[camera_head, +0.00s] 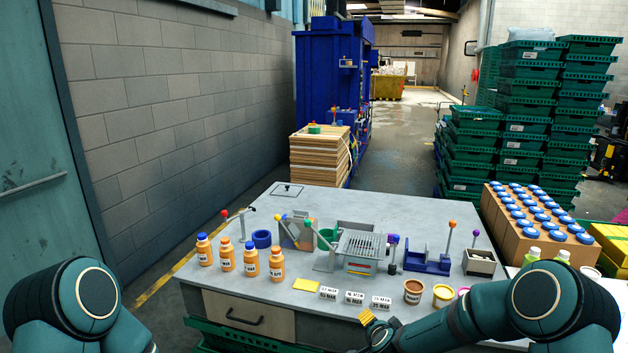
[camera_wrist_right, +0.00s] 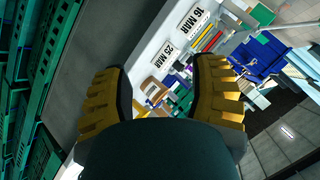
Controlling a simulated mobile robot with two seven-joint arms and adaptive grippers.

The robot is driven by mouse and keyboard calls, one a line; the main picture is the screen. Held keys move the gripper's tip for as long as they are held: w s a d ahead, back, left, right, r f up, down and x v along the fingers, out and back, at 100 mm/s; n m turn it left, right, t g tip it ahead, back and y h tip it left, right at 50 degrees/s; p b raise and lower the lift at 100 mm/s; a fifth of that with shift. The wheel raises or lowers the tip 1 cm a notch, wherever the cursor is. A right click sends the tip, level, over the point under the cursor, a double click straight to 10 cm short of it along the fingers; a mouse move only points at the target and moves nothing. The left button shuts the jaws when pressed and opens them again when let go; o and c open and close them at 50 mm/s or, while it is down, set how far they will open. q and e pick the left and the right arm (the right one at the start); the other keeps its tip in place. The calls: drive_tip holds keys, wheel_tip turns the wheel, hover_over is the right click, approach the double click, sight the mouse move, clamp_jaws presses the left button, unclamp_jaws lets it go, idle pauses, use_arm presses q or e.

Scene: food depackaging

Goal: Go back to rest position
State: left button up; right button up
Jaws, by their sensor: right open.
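My right arm comes in from the right in the head view. Its gripper (camera_head: 371,322) is at the table's front edge, below the date cards (camera_head: 355,299). In the right wrist view the two yellow-padded fingers of the right gripper (camera_wrist_right: 163,88) are spread apart with nothing held between them. The date cards (camera_wrist_right: 193,19) and part of the tabletop (camera_wrist_right: 142,62) show beyond the fingers. Only the upper links of my left arm show at the lower left of the head view; its gripper is out of the picture.
The grey table (camera_head: 225,272) holds several orange bottles (camera_head: 250,258), a slotted metal device (camera_head: 360,250), a blue fixture (camera_head: 428,262) and a brown cup (camera_head: 413,291). Blue-lidded jars (camera_head: 540,217) stand at the right. Green crates (camera_head: 530,100) are stacked behind. A wall (camera_head: 160,110) is at left.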

use_arm(q)
drive_tip(key=f+b, duration=0.1)
drive_tip(key=f, duration=0.1)
drive_tip(key=f+b, duration=0.3)
drive_tip(key=shift+s+d+f+b, duration=0.1)
drive_tip(key=shift+s+f+b, duration=0.3)
use_arm(e)
drive_tip(key=s+a+f+n+g+y, duration=0.1)
drive_tip(key=s+f, duration=0.4)
drive_tip(key=s, duration=0.5)
drive_tip(key=s+a+f+n+g+y, duration=0.1)
drive_tip(key=s+a+f+n+g, duration=0.2)
drive_tip(key=s, duration=0.8)
drive_tip(key=s+a+f+n+g+y, duration=0.2)
drive_tip(key=s+f+n+g, duration=0.2)
drive_tip(key=s+f, duration=0.4)
drive_tip(key=s+g, duration=0.1)
drive_tip(key=s, duration=0.2)
drive_tip(key=shift+f+n, duration=0.3)
drive_tip(key=shift+n, duration=0.1)
